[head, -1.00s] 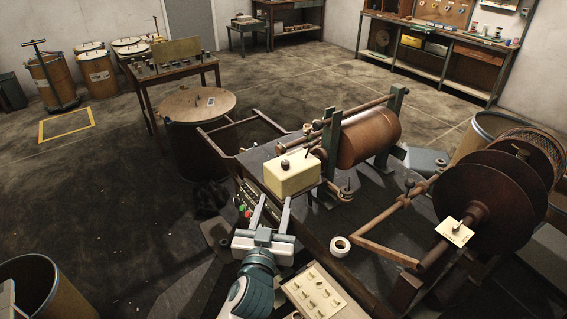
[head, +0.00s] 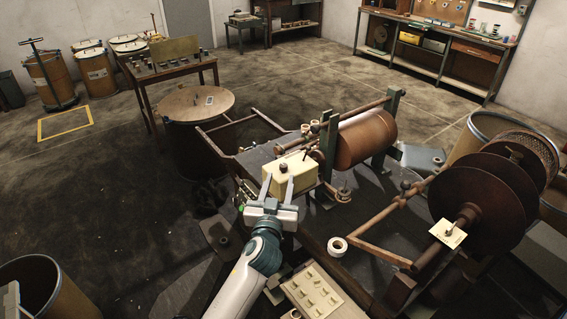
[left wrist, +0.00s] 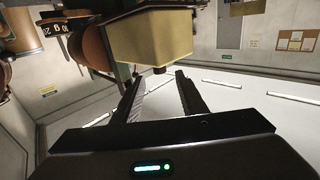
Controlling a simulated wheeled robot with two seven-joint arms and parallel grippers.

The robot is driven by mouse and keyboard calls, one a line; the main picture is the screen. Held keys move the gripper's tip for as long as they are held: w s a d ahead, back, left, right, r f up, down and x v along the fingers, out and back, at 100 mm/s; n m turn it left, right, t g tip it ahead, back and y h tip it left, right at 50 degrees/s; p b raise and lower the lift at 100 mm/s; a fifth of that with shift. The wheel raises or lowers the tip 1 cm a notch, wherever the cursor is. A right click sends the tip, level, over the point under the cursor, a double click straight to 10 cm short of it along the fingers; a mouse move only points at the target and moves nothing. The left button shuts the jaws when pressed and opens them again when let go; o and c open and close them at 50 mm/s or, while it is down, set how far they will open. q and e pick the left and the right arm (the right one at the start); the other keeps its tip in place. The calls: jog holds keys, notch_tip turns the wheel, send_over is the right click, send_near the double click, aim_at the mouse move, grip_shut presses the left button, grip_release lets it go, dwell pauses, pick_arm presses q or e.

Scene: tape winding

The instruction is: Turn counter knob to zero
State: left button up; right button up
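The counter is a cream box (head: 300,183) on the winding machine's bench in the head view. A small dark knob (head: 284,168) stands on its top. In the left wrist view the box (left wrist: 150,38) hangs in at the top, with the brown knob (left wrist: 160,70) under it, between and just beyond the fingertips. My left gripper (head: 278,178) is open at the near side of the box, its fingers apart and nothing between them that I can see gripped. It also shows in the left wrist view (left wrist: 159,76). My right gripper is not in view.
A brown drum (head: 365,140) and green posts stand behind the counter. A white tape roll (head: 337,246) and a tray of small parts (head: 314,292) lie nearer me. Large brown discs (head: 480,200) are at the right. A black strip with white digits (left wrist: 55,27) shows in the wrist view.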

aim_at(283, 169)
pick_arm(q)
jog(key=w, duration=0.2)
jog(key=w+p, duration=0.1)
jog(key=w, duration=0.2)
jog(key=w+d, duration=0.1)
jog(key=w, duration=0.1)
jog(key=shift+w+d, duration=0.1)
jog(key=shift+w, duration=0.05)
jog(key=shift+c, duration=0.4)
grip_shut()
